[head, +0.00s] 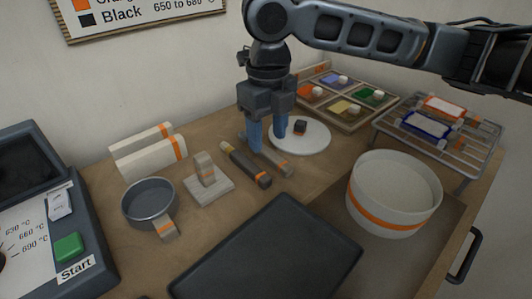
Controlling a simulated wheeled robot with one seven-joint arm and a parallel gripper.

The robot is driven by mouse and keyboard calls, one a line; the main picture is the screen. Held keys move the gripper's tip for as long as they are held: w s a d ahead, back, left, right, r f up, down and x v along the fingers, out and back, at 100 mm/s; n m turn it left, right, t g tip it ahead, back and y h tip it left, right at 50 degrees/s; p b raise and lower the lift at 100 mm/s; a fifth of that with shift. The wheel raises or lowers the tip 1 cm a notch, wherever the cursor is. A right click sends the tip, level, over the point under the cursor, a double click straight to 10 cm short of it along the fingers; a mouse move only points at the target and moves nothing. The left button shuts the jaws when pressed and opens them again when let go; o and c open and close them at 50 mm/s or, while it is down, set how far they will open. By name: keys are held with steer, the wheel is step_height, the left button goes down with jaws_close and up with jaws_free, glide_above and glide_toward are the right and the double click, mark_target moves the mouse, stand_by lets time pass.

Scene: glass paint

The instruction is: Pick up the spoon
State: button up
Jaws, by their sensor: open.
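My gripper (267,143) points down over the worktable, its two blue fingers apart. Two slim tools lie side by side at the fingertips. One is a grey-brown handled tool (279,164) that runs between and behind the fingers, so its far end is partly hidden; it may be the spoon. The other is a dark tool with orange bands (247,166), just left of and in front of the fingers. I cannot tell for certain which one is the spoon, or whether a finger touches either.
A white disc (312,142) with a small dark block lies right of the fingers. A colour tray (351,125), wire rack (466,150), white orange-banded bowl (368,210), dark slab (268,255), grey pan (148,202), small stand (208,189) and control box (98,262) surround the tools.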

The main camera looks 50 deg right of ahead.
mark_target(267, 150)
steer(key=shift+a+f, duration=0.1)
steer(key=shift+f, duration=1.6)
jaws_close()
